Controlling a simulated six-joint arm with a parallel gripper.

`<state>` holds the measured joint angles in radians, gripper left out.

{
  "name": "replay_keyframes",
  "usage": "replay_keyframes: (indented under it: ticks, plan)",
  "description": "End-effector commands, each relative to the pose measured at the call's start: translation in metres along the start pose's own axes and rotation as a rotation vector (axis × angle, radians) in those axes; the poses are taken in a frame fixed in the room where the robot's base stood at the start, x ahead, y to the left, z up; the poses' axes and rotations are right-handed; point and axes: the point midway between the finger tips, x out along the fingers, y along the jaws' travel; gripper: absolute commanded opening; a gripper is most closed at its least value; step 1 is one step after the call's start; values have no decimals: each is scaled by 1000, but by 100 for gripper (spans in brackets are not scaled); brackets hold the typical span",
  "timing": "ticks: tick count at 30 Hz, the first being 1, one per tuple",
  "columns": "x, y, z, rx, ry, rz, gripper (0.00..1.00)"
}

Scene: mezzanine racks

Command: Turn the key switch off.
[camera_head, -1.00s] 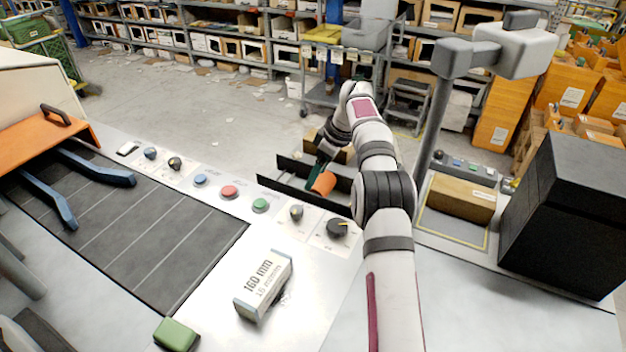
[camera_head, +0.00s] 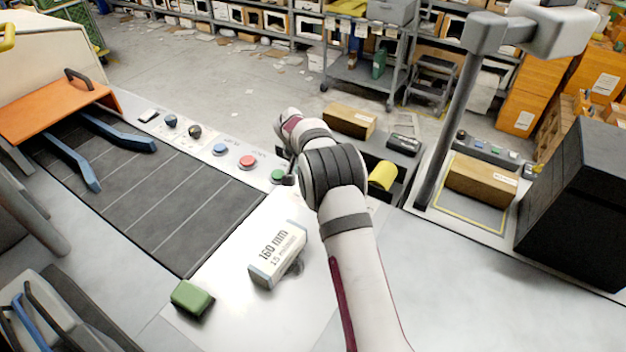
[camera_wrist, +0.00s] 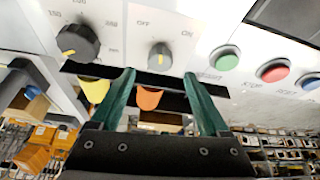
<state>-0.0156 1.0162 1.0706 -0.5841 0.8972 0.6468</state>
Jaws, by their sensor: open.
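The key switch (camera_wrist: 160,55) shows in the wrist view as a dark grey knob with a yellow mark on a pale panel. OFF and ON labels sit beside it, and the mark points towards the bottom of that view. My gripper (camera_wrist: 160,76) has two teal fingers, open, with the knob between and just beyond their tips. I see no contact. In the head view my arm covers the key switch and the fingers.
A black dial (camera_wrist: 78,40) flanks the switch on one side, green (camera_wrist: 224,58) and red (camera_wrist: 273,70) buttons on the other. In the head view, a 160 mm box (camera_head: 277,258) and a green block (camera_head: 192,299) lie on the worktop.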

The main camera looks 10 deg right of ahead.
Motion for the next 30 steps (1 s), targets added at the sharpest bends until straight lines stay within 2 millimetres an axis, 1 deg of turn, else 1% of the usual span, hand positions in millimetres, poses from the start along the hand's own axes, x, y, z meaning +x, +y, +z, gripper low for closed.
replay_keyframes:
  ticks: [1, 3, 6, 10, 17, 18, 20, 21, 26, 30]
  plan:
    - [14, 0, 1, 1, -3, 2, 79]
    - [28, 0, 0, 1, -1, 1, 79]
    - [43, 0, 0, 2, -1, 1, 79]
    - [51, 0, 0, 2, 0, 0, 79]
    - [52, 0, 0, 1, 0, 0, 79]
    - [52, 0, 0, 1, 0, 0, 77]
    - [52, 0, 0, 1, 0, 0, 66]
    - [52, 0, 0, 1, 0, 0, 59]
    - [52, 0, 0, 1, 0, 0, 30]
    - [52, 0, 0, 1, 0, 0, 5]
